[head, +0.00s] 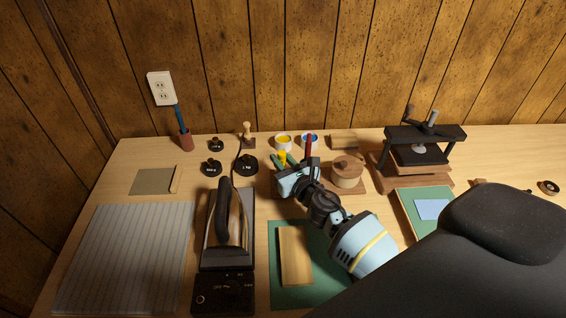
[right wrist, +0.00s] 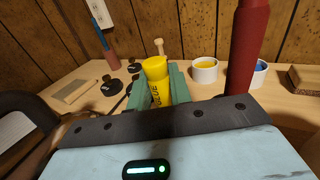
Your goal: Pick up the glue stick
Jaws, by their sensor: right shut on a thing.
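The yellow glue stick (head: 283,157) stands roughly upright between the fingers of my right gripper (head: 285,164), in the middle of the table. In the right wrist view the glue stick (right wrist: 157,75), with dark lettering on its side, sits between the green fingers of the right gripper (right wrist: 160,93). The gripper is shut on it. The lower end of the glue stick is hidden by the gripper, so I cannot tell whether it touches the table. My left gripper is not in view.
A dark red upright thing (head: 308,146) stands close beside the gripper. Yellow (head: 283,141) and blue (head: 309,138) paint pots are behind. A round wooden box (head: 347,171) is right, a press (head: 424,146) farther right. Black weights (head: 246,165) and an iron (head: 226,225) are left.

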